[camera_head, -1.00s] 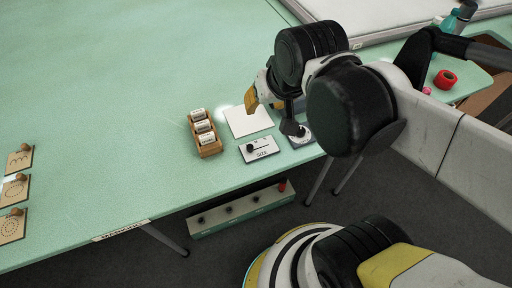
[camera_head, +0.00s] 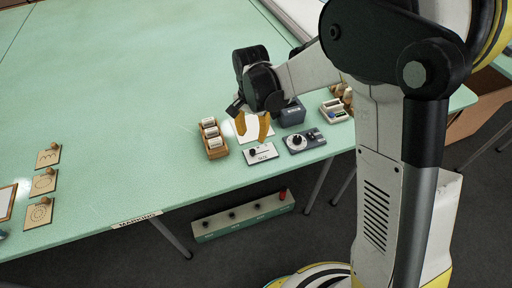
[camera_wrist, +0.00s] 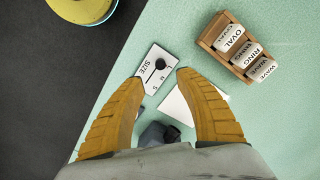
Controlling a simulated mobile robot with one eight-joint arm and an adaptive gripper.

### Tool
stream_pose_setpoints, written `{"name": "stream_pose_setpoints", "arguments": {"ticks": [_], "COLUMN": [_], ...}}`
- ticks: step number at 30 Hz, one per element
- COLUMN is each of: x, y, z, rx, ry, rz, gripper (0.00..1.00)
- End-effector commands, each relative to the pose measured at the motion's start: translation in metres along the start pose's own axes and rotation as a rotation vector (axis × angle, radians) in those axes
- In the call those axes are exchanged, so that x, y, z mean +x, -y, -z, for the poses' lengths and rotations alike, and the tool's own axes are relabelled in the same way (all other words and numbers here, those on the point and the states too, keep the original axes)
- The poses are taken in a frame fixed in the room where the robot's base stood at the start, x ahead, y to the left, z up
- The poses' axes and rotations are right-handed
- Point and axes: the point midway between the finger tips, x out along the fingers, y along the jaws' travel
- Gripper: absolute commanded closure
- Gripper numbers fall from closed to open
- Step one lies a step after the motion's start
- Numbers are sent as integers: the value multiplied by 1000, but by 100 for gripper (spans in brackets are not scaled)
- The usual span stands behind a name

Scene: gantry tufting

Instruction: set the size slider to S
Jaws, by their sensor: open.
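The white size slider plate (camera_head: 262,154) lies near the table's front edge, and it also shows between my fingertips in the wrist view (camera_wrist: 147,77). Its round black knob (camera_wrist: 160,64) is at the end by the letter L; M and S follow along the plate. In the head view the knob (camera_head: 252,152) is at the left end of the slot. My gripper (camera_head: 253,137) is open and empty, with yellow fingers pointing down just behind the plate. In the wrist view the gripper's fingertips (camera_wrist: 160,76) are spread either side of the plate, apparently above it.
A wooden rack (camera_head: 214,140) of labelled rollers stands left of the plate. A white sheet (camera_head: 249,130) lies behind it. A grey dial box (camera_head: 305,140) sits close on the right, with a dark block (camera_head: 292,113) behind.

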Motion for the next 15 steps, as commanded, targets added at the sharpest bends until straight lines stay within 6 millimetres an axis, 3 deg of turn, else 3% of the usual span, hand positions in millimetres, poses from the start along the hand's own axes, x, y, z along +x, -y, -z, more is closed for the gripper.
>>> {"name": "stream_pose_setpoints", "arguments": {"ticks": [9,15], "x": [66,90], "y": [0,0], "z": [1,1], "rx": [-1,-1], "ry": [-1,-1], "rz": [1,1], "gripper": [59,59]}}
